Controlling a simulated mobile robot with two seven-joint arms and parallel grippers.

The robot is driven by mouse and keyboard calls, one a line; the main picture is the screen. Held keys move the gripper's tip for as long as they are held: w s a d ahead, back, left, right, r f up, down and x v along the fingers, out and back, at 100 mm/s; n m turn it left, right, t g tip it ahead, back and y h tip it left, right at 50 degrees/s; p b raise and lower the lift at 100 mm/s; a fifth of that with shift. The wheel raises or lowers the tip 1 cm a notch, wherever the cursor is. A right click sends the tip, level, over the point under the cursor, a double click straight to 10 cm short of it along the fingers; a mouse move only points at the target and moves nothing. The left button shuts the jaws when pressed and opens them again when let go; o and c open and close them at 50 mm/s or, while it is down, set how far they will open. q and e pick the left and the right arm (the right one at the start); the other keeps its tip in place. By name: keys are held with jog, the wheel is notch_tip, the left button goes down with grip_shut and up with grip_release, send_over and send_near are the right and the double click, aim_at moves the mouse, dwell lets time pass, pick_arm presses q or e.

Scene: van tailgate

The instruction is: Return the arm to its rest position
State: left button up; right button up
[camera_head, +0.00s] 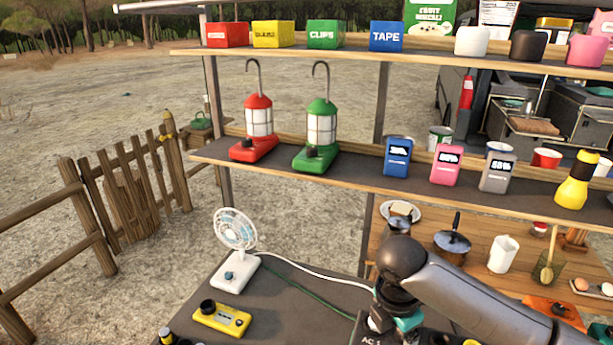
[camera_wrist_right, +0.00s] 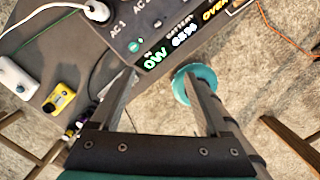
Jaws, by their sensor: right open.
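My right arm (camera_head: 480,295) comes in from the lower right in the head view, bends at a dark rounded joint and points down over the dark power station (camera_head: 368,328). Its fingertips do not show there. In the right wrist view my right gripper (camera_wrist_right: 160,75) is open, its two fingers apart with nothing held between them. The power station (camera_wrist_right: 160,30) lies just beyond the fingertips, with labels "AC 1", "BATTERY", "0W" and about 68%. A white plug (camera_wrist_right: 97,10) sits on its face by the AC labels. My left gripper is not in view.
A white fan (camera_head: 235,245) and a yellow device (camera_head: 222,319) stand on the dark table to the left. Behind are shelves with a red lantern (camera_head: 258,125), a green lantern (camera_head: 320,130), cups and coloured boxes. A wooden fence (camera_head: 125,190) stands at far left.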

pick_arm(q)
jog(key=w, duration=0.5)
pick_arm(e)
jog(key=s+a+f+m+t+y, duration=0.1)
jog(key=s+a+f+m+y, duration=0.3)
jog(key=s+a+m, duration=0.4)
jog(key=s+d+m+t+h, duration=0.2)
jog(key=s+d+m, duration=0.6)
jog(key=s+m, duration=0.35)
notch_tip(320, 180, down, 34)
jog(key=s+r+m+g+b, duration=0.1)
jog(key=s+g+b, duration=0.1)
jog(key=b, duration=0.9)
pick_arm(q)
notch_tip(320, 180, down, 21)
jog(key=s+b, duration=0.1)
jog(key=b, duration=0.9)
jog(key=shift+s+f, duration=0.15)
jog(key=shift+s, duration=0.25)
pick_arm(e)
jog(key=s+d+f, duration=0.1)
jog(key=s+f, duration=0.6)
jog(key=f, duration=0.5)
jog(key=s+d+f, duration=0.2)
jog(key=s+f, duration=0.6)
jog(key=f, duration=0.4)
jog(key=shift+f+g+h, duration=0.3)
jog(key=shift+f+g, duration=0.05)
jog(key=shift+g, duration=0.05)
